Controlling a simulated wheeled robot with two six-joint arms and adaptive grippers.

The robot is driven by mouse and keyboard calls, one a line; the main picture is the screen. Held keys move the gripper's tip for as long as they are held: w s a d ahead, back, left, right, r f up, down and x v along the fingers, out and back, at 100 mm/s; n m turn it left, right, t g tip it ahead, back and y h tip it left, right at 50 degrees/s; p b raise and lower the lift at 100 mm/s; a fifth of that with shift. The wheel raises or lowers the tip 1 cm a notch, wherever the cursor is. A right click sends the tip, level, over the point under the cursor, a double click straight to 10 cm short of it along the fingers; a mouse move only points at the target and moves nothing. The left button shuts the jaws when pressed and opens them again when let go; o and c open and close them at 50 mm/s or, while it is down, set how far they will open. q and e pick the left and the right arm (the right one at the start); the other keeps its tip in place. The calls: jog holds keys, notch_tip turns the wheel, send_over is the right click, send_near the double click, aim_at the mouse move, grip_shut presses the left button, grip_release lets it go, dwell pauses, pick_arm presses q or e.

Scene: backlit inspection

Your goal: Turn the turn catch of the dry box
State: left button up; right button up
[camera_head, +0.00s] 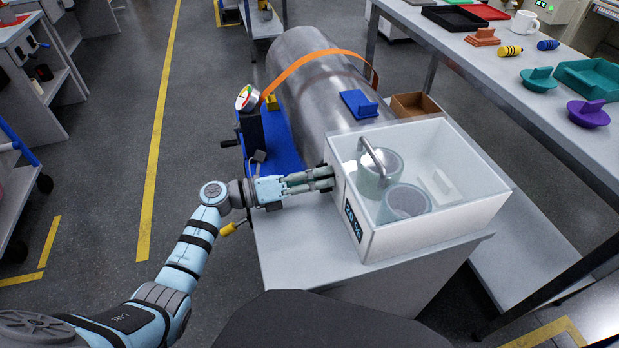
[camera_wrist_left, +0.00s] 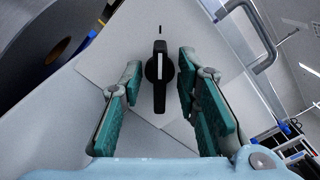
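The dry box (camera_head: 370,245) is a white box with a clear lid, a bar handle and a small dark display, standing on a light cabinet. Its turn catch (camera_wrist_left: 157,72) is a black knob with a white stripe, seen in the left wrist view. The stripe points along the picture's vertical, in line with a small dark mark above it. My left gripper (camera_head: 328,178) is at the box's left side. Its fingers are apart, one on each side of the catch, with gaps visible. The catch is hidden in the head view. My right gripper is out of view.
Two round containers (camera_head: 405,203) sit in the box. Behind it lie a large metal cylinder (camera_head: 310,75) with an orange strap, a blue block (camera_head: 359,103) and an open brown box (camera_head: 414,105). A table with trays (camera_head: 592,78) and a mug (camera_head: 524,23) stands at right.

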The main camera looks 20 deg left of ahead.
pick_arm(q)
jog(key=v, duration=1.2)
jog(key=shift+d, duration=0.1)
